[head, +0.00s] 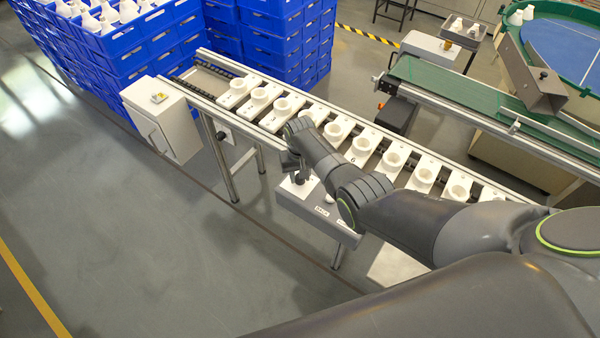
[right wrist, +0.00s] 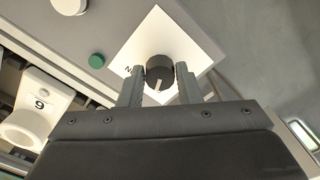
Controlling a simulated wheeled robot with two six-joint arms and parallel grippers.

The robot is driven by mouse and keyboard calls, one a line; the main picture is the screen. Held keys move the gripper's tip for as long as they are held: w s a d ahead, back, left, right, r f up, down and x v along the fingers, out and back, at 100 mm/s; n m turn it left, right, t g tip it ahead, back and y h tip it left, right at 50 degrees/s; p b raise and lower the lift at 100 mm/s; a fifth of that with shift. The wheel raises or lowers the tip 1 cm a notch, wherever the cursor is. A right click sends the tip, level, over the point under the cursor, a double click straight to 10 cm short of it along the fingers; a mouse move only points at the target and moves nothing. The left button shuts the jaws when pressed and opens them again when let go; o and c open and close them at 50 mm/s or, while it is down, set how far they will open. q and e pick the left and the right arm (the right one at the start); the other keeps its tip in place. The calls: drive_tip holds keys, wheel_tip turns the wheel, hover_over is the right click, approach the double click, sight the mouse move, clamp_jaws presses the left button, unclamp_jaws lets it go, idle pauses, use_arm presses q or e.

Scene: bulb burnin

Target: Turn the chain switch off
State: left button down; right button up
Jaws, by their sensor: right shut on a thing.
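The chain switch is a round black knob (right wrist: 158,66) with a pale pointer line, on a white square plate (right wrist: 145,42) in the right wrist view. The pointer line faces toward the gripper's palm, at the bottom of the picture. A letter N shows left of the knob; other lettering is hidden. My right gripper (right wrist: 160,80) is shut on the knob, one finger on each side. In the head view my right gripper (head: 298,176) is at the grey control panel (head: 320,208) in front of the chain conveyor (head: 262,132), and the knob is hard to make out. My left gripper is out of view.
A green button (right wrist: 96,60) sits on the panel left of the plate. White numbered holders (head: 333,131) line the conveyor behind my arm. A white cabinet (head: 168,120) and blue crates (head: 130,62) stand to the left. The floor at left is clear.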

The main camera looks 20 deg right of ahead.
drive_tip(key=shift+n, duration=0.8)
drive_tip(key=shift+w, duration=0.1)
drive_tip(key=o, duration=1)
drive_tip(key=shift+c, duration=0.2)
drive_tip(key=shift+r, duration=0.15)
drive_tip(key=shift+r+p, duration=0.3)
drive_tip(key=shift+p, duration=0.05)
wheel_tip(320, 180, up, 8)
drive_tip(key=shift+f+p, duration=0.2)
drive_tip(key=shift+p, duration=0.35)
wheel_tip(320, 180, up, 9)
drive_tip(key=shift+b, duration=0.4)
drive_tip(key=shift+f, duration=0.1)
